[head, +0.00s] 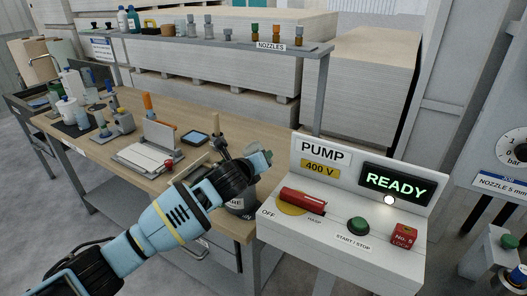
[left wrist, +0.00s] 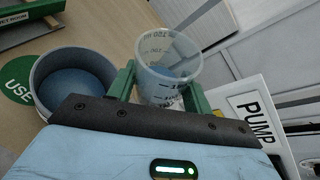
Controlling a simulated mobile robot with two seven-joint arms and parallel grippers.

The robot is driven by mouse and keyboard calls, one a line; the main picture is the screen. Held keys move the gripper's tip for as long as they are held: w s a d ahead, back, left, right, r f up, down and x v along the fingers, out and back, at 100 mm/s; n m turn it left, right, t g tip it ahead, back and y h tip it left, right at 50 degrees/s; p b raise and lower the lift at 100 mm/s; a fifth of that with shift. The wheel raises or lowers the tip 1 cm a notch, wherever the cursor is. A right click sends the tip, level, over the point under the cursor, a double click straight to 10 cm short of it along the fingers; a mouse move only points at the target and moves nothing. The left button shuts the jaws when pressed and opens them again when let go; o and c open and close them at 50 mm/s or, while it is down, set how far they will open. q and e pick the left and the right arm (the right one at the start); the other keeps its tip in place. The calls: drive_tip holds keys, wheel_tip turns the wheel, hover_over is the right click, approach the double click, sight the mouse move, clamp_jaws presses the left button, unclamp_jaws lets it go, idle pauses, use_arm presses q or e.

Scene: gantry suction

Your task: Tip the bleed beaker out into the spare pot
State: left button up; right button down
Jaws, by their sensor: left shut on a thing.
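My left gripper (left wrist: 160,78) is shut on a clear graduated beaker (left wrist: 168,62), with a green finger on each side of it. I look down into the beaker's mouth; how much liquid it holds cannot be told. In the head view my left gripper (head: 262,160) is at the bench's right end, beside the pump box. A dark pot (head: 246,210) with a pale label ending in "RE" stands below it, partly hidden by my arm. In the left wrist view a round grey pot (left wrist: 40,78), blue inside, is left of the beaker and apart from it.
The pump box (head: 340,235) with red lever and green button stands close right of my gripper. A green "USE" disc (left wrist: 17,82) is beside the grey pot. A white tray with a frame (head: 150,155) and tools lie on the bench (head: 185,108). The nozzle shelf (head: 210,40) is behind.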

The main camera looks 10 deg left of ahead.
use_arm(q)
drive_tip(key=shift+s+r, duration=0.2)
drive_tip(key=shift+s, duration=0.1)
drive_tip(key=shift+s+f, duration=0.1)
drive_tip(key=shift+f, duration=0.05)
drive_tip(key=n, duration=0.1)
drive_tip(key=f+n+h, duration=0.1)
drive_tip(key=n, duration=0.1)
drive_tip(key=shift+f+t+h, duration=0.3)
drive_tip(key=shift+t, duration=0.1)
drive_tip(key=shift+d+f+n+h+b, duration=0.15)
drive_tip(key=shift+f+n+h+b, duration=0.25)
drive_tip(key=shift+f+n+b, duration=0.25)
drive_tip(key=shift+r, duration=0.5)
drive_tip(key=shift+t, duration=0.3)
use_arm(e)
drive_tip(key=shift+s+a+f, duration=0.2)
drive_tip(key=shift+s+f, duration=0.6)
drive_tip(key=shift+s, duration=0.3)
use_arm(q)
drive_tip(key=shift+n, duration=0.35)
